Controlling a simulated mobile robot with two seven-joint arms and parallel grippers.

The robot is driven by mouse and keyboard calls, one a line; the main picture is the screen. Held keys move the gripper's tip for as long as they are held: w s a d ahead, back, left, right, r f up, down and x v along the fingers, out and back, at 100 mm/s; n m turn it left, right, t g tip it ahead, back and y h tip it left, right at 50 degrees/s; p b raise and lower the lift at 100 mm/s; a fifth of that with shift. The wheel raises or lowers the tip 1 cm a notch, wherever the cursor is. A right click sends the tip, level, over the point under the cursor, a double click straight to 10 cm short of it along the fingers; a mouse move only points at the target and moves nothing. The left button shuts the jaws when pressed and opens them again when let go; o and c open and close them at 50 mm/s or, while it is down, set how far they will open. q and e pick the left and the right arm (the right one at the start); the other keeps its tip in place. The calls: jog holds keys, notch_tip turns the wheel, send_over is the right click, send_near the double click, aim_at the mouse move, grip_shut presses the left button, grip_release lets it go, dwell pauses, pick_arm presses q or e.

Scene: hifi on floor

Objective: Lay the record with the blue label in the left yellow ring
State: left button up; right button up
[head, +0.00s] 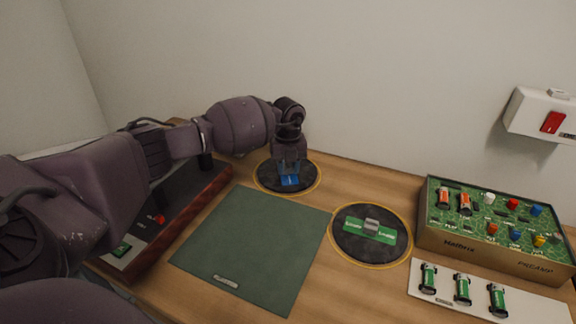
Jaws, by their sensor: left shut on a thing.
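The record with the blue label (270,181) is a dark disc that lies within the left yellow ring (318,185) at the back of the table. Whether it touches the table there is hard to tell. My left gripper (289,172) reaches down over its middle and is shut on it at the blue label. The gripper and wrist hide the far part of the disc. A second record (345,245), with a green label and a grey block at its centre, lies in the right yellow ring (411,252). My right gripper is not in view.
A dark green mat (250,245) lies in front of the rings. A wood-sided dark unit (165,225) stands at left, partly under my left arm. A preamp box (495,250) and a white strip with green cylinders (480,302) are at right. A white wall box (540,112) hangs above.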

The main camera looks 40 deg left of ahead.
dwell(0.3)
pick_arm(q)
jog(key=o, duration=1)
notch_tip(320, 180, up, 17)
jog(key=p, duration=0.4)
jog(key=shift+f, duration=0.1)
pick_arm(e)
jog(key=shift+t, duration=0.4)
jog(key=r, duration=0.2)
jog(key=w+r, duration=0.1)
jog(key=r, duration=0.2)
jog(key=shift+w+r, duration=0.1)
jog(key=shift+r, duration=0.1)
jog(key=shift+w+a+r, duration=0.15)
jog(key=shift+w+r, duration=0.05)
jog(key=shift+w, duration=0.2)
